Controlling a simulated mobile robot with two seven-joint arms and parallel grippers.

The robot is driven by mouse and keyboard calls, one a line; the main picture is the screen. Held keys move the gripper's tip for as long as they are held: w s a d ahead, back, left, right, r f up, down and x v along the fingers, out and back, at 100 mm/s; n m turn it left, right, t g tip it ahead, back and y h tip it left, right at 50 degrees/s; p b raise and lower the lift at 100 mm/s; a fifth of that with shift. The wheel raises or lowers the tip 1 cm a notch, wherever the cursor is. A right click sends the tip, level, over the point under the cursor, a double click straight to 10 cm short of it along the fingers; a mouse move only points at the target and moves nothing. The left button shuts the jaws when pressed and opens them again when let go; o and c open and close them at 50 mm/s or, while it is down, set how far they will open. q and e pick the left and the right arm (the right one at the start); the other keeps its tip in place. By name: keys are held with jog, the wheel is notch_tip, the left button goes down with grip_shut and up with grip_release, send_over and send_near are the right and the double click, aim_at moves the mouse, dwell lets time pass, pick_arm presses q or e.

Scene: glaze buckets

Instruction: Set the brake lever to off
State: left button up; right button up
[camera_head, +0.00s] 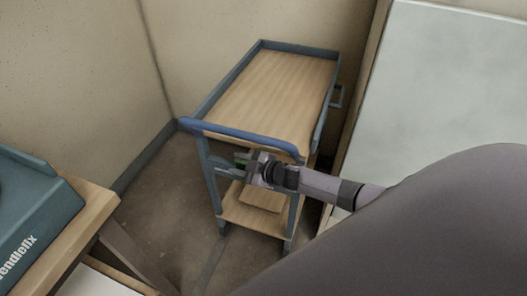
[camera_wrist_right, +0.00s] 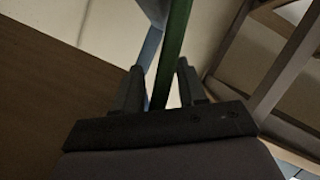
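The brake lever looks like a green bar; a small part of it (camera_head: 240,158) shows below the blue handle of the trolley. In the right wrist view the green bar (camera_wrist_right: 173,45) runs between the two fingers. My right gripper (camera_head: 245,170) is at the handle end of the trolley (camera_head: 232,133), below the push bar. In the right wrist view its fingers (camera_wrist_right: 160,78) stand apart on either side of the green bar, with gaps showing. I cannot tell the lever's setting, as my gripper hides part of it. My left gripper is not in view.
The trolley has an empty wooden top (camera_head: 270,90) and a lower shelf (camera_head: 255,218). It stands in a corner near the walls. A wooden bench (camera_head: 85,215) with a teal case (camera_head: 35,205) is at left. A pale panel (camera_head: 450,80) is at right.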

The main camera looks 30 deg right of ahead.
jog(key=f+p+v, duration=0.1)
jog(key=v, duration=0.6)
jog(key=s+f+v, duration=0.1)
jog(key=f+v, duration=0.1)
jog(key=v, duration=0.6)
jog(key=shift+s+d+f+p, duration=0.25)
jog(key=shift+s+d+p, duration=0.1)
jog(key=shift+s, duration=0.05)
jog(key=s+a+r+m+g+h+p, duration=0.1)
jog(key=s+a+m+g+h+p, duration=0.1)
jog(key=s+a+m, duration=0.7)
jog(key=s+a+h, duration=0.1)
jog(key=s+a, duration=0.2)
jog(key=s, duration=0.2)
jog(key=shift+s+m+h, duration=0.3)
jog(key=shift+m+h, duration=0.1)
